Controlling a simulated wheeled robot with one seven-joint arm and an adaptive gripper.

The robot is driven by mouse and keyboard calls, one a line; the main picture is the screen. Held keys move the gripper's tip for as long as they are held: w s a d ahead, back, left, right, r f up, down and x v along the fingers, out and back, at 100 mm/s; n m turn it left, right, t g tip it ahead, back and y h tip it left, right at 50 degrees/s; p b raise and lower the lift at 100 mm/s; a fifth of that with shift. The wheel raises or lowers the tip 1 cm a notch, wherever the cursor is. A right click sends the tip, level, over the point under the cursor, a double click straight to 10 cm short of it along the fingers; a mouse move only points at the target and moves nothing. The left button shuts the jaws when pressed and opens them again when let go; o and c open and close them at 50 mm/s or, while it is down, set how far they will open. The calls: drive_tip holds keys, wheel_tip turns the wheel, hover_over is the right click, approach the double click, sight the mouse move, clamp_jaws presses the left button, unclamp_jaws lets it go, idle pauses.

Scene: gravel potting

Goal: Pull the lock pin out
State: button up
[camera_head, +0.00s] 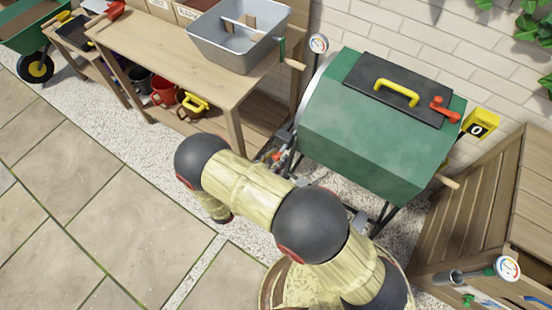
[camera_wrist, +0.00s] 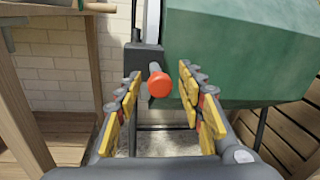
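The lock pin (camera_wrist: 159,84) shows in the wrist view as a grey shaft with a round orange-red end facing me. It sits in a dark bracket (camera_wrist: 143,57) beside the green drum (camera_wrist: 235,50). My gripper (camera_wrist: 160,92) is open, its yellow-padded fingers standing left and right of the pin's end with visible gaps on both sides. In the head view my gripper (camera_head: 279,157) is at the drum's left end, partly behind my arm. I cannot make out the pin clearly there. The drum (camera_head: 370,125) has a dark lid (camera_head: 400,88) with a yellow handle.
A wooden bench (camera_head: 165,55) with a grey tray (camera_head: 238,38) stands left of the drum. A red latch (camera_head: 444,110) and a yellow counter (camera_head: 480,124) are at the drum's right. A slatted wooden bin (camera_head: 480,205) stands farther right. Paving at left is clear.

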drive_tip(key=shift+w+d, duration=0.1)
drive_tip(key=shift+c, duration=1)
drive_tip(key=c, duration=0.7)
clamp_jaws()
